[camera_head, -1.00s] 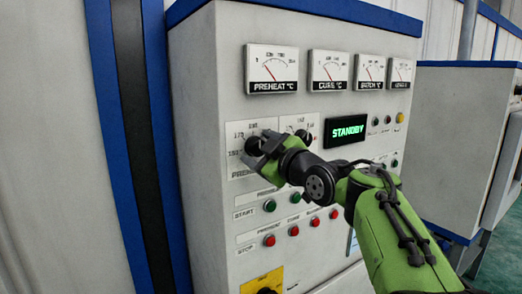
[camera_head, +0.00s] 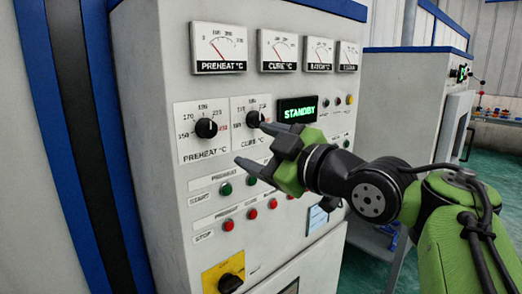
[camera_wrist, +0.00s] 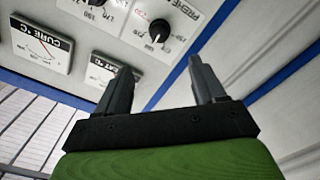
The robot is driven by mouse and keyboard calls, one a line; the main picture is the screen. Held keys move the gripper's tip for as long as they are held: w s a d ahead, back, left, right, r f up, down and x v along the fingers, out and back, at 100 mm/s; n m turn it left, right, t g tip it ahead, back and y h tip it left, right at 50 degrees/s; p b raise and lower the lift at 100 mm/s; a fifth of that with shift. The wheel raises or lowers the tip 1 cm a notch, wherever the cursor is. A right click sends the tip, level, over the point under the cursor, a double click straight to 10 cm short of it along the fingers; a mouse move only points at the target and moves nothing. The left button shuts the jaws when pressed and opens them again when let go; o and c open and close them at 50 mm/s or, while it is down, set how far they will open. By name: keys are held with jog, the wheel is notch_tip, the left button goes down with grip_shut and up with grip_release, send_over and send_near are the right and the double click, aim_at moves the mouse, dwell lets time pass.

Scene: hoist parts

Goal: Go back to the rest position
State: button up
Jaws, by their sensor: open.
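My gripper (camera_head: 252,143) is open and empty, with its two grey fingers spread toward the white control panel (camera_head: 170,55). In the head view it is right of and below the PREHEAT knob (camera_head: 206,128). The upper finger overlaps the lower part of the CURE dial in the picture. The black CURE knob (camera_head: 253,119) shows just above that finger. In the wrist view the open fingers (camera_wrist: 162,75) have nothing between them. The PREHEAT knob (camera_wrist: 160,31) appears upside down beyond them, apart from the fingertips.
The panel carries several meters, a green STANDBY display (camera_head: 297,110), green START buttons (camera_head: 226,189), red STOP buttons (camera_head: 227,225) and a yellow-plated switch (camera_head: 232,284). Another cabinet (camera_head: 400,95) stands to the right. Green floor (camera_head: 490,165) shows open beyond it.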

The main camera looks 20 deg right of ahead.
dwell(0.6)
jog(key=s+a+f+m+g+h, duration=0.25)
jog(key=a+f+m+g, duration=0.2)
jog(key=f, duration=0.55)
jog(key=s+f+m+g+h, duration=0.3)
jog(key=s+f+m+g, duration=0.4)
jog(key=s+f, duration=1.1)
jog(key=shift+a+f+p, duration=0.15)
jog(key=shift+f+p, duration=0.3)
jog(key=shift+f, duration=0.15)
